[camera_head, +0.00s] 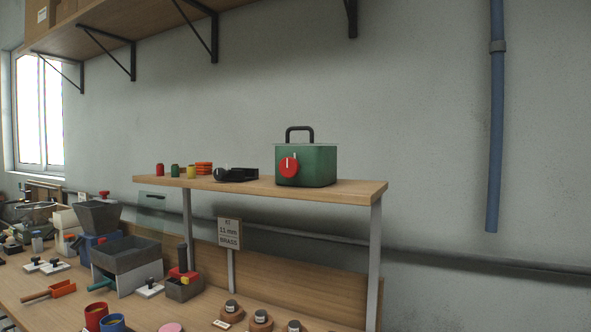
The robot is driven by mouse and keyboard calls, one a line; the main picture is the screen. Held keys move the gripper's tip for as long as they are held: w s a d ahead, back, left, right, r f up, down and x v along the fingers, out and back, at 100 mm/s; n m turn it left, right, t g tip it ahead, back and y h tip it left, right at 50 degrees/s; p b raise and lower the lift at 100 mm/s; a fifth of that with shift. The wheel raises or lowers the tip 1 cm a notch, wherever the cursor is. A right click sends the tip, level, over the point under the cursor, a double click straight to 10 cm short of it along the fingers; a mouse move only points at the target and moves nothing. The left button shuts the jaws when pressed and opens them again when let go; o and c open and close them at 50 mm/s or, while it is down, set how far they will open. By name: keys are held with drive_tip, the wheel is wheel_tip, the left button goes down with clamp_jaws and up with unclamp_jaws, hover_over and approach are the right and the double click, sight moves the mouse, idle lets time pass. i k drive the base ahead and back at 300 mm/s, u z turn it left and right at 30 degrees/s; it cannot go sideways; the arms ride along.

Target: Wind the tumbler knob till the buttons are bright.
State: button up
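A green box (318,165) with a black carry handle on top stands at the right part of a raised wooden shelf. It looks like the tumbler. A round red knob (289,167) sits on its front face, with a white mark that points about straight up. The inside of the box is hidden, and I cannot make out any buttons there. My gripper is not in view.
The raised shelf (352,190) also holds small coloured spools (175,171) and a black object (237,174). The bench below is crowded with grey hoppers (126,255), red and blue cups and round wooden bases. A sign (229,233) reads "11 mm BRASS".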

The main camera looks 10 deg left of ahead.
sight(289, 167)
drive_tip(key=u, duration=0.55)
drive_tip(key=k, duration=1.25)
drive_tip(key=u, duration=1.35)
drive_tip(key=i, duration=1.1)
drive_tip(key=z, duration=0.6)
drive_tip(key=i, duration=0.8)
drive_tip(key=z, duration=0.85)
